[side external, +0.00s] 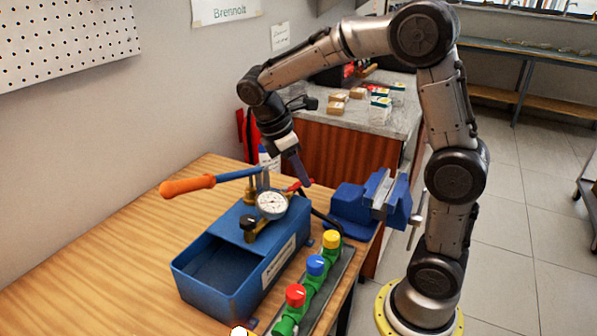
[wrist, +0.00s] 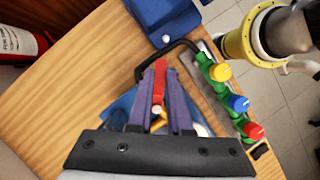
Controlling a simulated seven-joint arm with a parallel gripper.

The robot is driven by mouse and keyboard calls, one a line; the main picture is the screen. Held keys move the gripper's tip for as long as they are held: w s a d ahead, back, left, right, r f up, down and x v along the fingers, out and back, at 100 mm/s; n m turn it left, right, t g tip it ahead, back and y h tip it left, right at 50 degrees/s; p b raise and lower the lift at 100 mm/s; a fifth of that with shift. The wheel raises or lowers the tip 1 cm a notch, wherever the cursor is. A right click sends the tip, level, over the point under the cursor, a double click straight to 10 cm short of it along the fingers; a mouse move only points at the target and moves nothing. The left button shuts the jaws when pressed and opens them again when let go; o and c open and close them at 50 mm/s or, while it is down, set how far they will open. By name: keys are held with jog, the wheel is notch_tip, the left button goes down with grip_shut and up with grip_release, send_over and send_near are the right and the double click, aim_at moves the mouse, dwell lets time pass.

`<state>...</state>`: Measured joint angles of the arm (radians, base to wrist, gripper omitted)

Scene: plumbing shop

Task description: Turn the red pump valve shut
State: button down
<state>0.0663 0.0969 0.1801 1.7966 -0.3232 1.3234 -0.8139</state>
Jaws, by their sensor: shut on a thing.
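The red pump valve (side external: 293,187) is a small red lever at the back right end of the blue test pump (side external: 225,270). In the wrist view, the red lever (wrist: 159,82) lies lengthwise between my two finger pads. My gripper (side external: 304,180) points down at the pump and is shut on the lever; its fingertips (wrist: 161,75) also show in the wrist view. In the side view, the finger hides part of the lever. The pump has a round white gauge (side external: 271,204), an orange-handled pump lever (side external: 188,186) and an open tank at its front.
Right of the pump stands a green valve manifold with red (side external: 295,295), blue (side external: 317,265) and yellow (side external: 331,239) knobs. A blue vise (side external: 365,203) sits behind on the wooden bench (side external: 120,240). A black hose (wrist: 184,44) curves close past my fingers.

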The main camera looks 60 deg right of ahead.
jog(key=m, duration=0.1)
jog(key=m+y, duration=0.1)
jog(key=m, duration=0.1)
jog(key=s+a+m+g, duration=0.1)
jog(key=shift+a+m, duration=0.1)
jog(key=shift+m, duration=0.2)
jog(key=m, duration=0.1)
jog(key=a+m+y, duration=0.1)
jog(key=m, duration=0.1)
jog(key=m+y, duration=0.1)
jog(key=m, duration=0.1)
jog(key=shift+s+a+r, duration=0.1)
jog(key=shift+s+a, duration=0.05)
jog(key=shift+a, duration=0.2)
jog(key=shift+m, duration=0.3)
jog(key=c, duration=0.8)
grip_release()
jog(key=shift+c, duration=0.2)
jog(key=v, duration=1.3)
jog(key=shift+w+d+r, duration=0.2)
jog(key=shift+w+r, duration=0.05)
jog(key=shift+w, duration=0.15)
